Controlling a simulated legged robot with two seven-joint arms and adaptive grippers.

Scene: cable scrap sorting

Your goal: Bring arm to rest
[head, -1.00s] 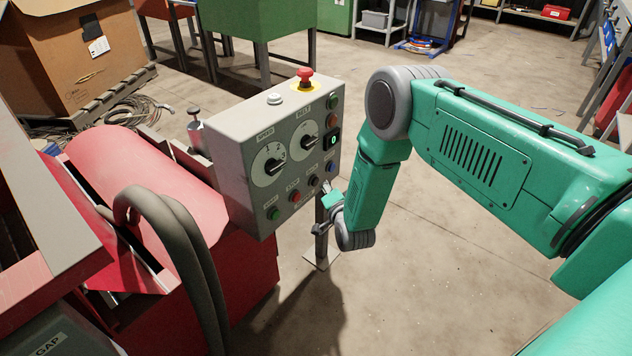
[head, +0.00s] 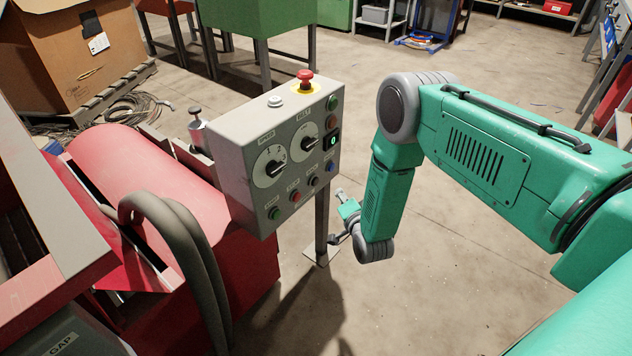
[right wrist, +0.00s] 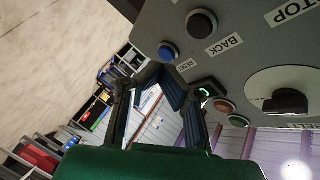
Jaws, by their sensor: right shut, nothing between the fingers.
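My right gripper (head: 343,212) is just right of the grey control panel (head: 232,172) in the head view, near its lower right side and apart from it. In the right wrist view the fingers (right wrist: 168,70) come together at the tips, shut and empty. The panel (right wrist: 235,55) fills the upper right there, with blue and black buttons close to the fingertips in the picture. My right arm (head: 480,150) reaches in from the right, forearm hanging down. My left gripper is not in view.
The panel carries two dials, several buttons and a red emergency button (head: 305,80) on top. It stands on a post (head: 321,220). A red machine (head: 140,180) with thick hoses (head: 180,240) is at left. Open concrete floor (head: 450,290) lies below and right of my arm.

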